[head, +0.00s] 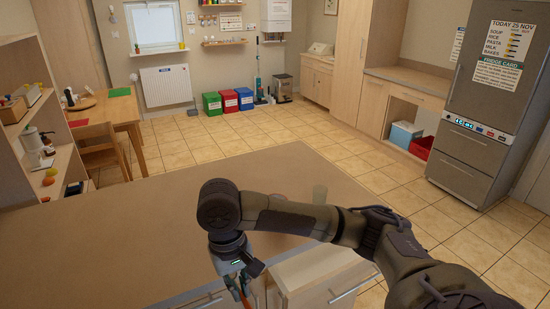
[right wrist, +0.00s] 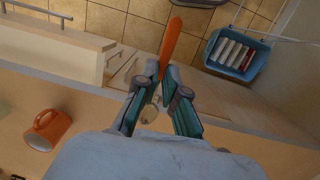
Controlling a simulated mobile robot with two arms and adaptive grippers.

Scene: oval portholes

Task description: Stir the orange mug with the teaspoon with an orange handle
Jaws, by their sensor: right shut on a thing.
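My right gripper (right wrist: 160,85) is shut on the teaspoon with an orange handle (right wrist: 170,48). The handle sticks out beyond the fingers; a small pale round shape between the fingers may be the spoon's bowl. The orange mug (right wrist: 43,130) is on the wooden counter at the left of the right wrist view, apart from the gripper. In the head view, my right gripper (head: 236,285) hangs at the counter's front edge with some orange showing at it. My arm covers part of the counter there, and I cannot make out the mug. My left gripper is not in view.
The counter (head: 120,240) is bare on its left. A pulled-out drawer (right wrist: 60,42) is beside the counter's front. A blue crate (right wrist: 237,55) with several pale items is on the tiled floor.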

